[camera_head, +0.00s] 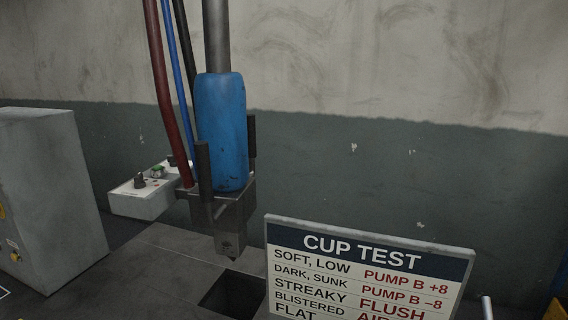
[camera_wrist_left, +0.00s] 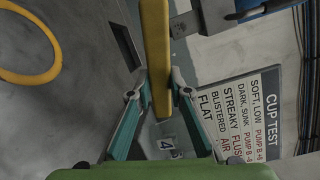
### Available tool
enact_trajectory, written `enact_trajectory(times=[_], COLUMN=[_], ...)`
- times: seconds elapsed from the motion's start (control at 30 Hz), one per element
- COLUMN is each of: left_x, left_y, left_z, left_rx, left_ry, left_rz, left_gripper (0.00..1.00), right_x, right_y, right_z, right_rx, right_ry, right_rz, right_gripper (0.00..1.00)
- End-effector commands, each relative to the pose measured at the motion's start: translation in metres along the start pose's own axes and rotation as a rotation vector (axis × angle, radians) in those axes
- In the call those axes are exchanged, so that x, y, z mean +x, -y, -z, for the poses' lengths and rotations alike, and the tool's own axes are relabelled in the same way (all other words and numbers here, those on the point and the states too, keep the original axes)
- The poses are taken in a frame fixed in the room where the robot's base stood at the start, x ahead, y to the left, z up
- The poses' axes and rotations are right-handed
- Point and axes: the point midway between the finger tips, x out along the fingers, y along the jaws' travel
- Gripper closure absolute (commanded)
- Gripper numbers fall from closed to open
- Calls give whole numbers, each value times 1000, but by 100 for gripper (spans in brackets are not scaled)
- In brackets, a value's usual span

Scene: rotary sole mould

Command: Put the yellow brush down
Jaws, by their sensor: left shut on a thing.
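The yellow brush (camera_wrist_left: 156,45) shows in the left wrist view as a long yellow bar. It runs from the top edge down between the fingers of my left gripper (camera_wrist_left: 160,92). The teal and grey fingers are shut on it from both sides. No bristles can be made out. The brush does not show in the head view, and neither of my grippers shows there.
A CUP TEST sign (camera_head: 368,265) stands at the front right. A grey cabinet (camera_head: 52,200) is at left. The wrist view shows a yellow ring (camera_wrist_left: 45,77) on a grey surface.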

Motion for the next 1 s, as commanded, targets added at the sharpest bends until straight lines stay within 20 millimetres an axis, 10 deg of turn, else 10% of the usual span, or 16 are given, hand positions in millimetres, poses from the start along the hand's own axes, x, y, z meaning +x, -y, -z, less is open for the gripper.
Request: enact_trajectory(times=[0.33, 1.0], left_x=[-50, -53], left_y=[-15, -13], left_z=[-1, -3], left_rx=[0, 0], left_ry=[78, 86], left_rz=[-24, -25], left_gripper=[100, 100], right_x=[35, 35], right_y=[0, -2], right_z=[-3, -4], right_rx=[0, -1], right_ry=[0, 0], right_rz=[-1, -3], right_gripper=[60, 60])
